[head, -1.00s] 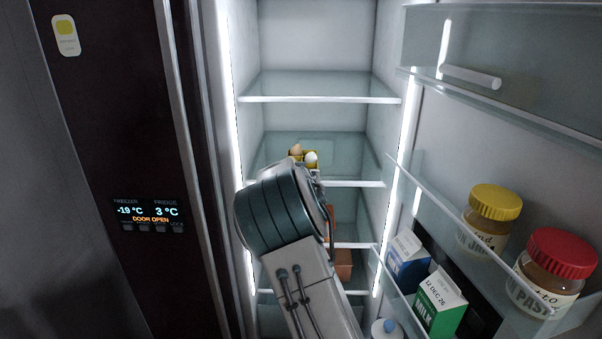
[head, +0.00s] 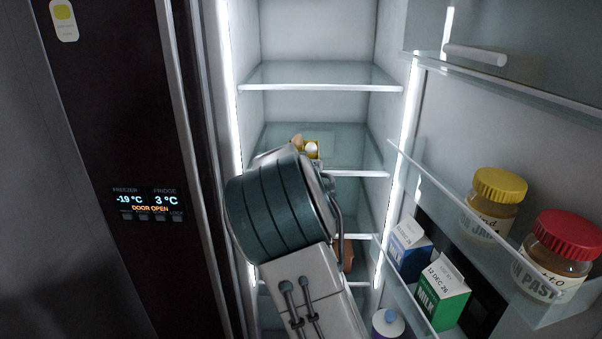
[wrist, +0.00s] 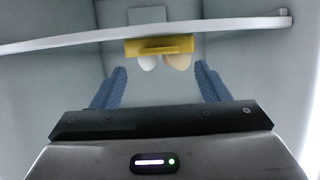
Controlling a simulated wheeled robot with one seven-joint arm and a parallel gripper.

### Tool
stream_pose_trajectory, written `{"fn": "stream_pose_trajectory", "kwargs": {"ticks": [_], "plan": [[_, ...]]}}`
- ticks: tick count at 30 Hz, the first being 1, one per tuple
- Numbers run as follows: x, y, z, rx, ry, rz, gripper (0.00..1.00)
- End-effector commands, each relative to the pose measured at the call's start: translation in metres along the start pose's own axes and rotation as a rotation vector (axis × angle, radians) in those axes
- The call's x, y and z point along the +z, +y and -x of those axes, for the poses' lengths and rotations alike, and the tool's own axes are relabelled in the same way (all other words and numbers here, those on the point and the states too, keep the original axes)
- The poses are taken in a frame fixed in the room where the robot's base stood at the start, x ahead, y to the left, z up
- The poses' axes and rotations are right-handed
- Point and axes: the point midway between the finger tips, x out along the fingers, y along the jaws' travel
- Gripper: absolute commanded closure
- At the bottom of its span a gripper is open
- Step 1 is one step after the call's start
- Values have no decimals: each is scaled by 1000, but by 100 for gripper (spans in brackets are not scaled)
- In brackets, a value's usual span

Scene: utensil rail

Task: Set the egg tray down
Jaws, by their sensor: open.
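The yellow egg tray (head: 319,152) sits at the middle glass shelf (head: 352,160) of the open fridge. It holds a brown egg (head: 297,140) and a white egg (head: 311,147). In the wrist view the egg tray (wrist: 160,46) lies just past my fingertips, with both eggs on the side facing me. My gripper (wrist: 160,70) is open, its two blue fingers spread wide and apart from the tray. In the head view my wrist covers the gripper and the tray's lower part. Contact between the tray's underside and the shelf is hidden.
The fridge door at right carries a yellow-lidded jar (head: 492,205), a red-lidded jar (head: 560,258), a blue carton (head: 408,250) and a green milk carton (head: 442,292). An upper shelf (head: 320,78) is empty. A brownish-red thing (head: 347,256) shows lower down, partly behind my arm.

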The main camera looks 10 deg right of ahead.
Motion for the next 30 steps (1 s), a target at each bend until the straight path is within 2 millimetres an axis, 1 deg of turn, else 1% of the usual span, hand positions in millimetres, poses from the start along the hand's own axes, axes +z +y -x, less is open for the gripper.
{"fn": "stream_pose_trajectory", "kwargs": {"ticks": [1, 6, 12, 18, 25, 28, 30], "plan": [[3, -1, 9, -3, 0, -4, 31], [2, -2, 33, -3, 0, -2, 31], [1, -1, 54, -2, 0, 0, 31], [0, 0, 64, -1, 0, -1, 31], [1, 1, 67, 0, -4, -3, 31], [10, 13, 70, 6, -44, -23, 31], [24, 26, 76, 10, -104, -49, 31]]}}
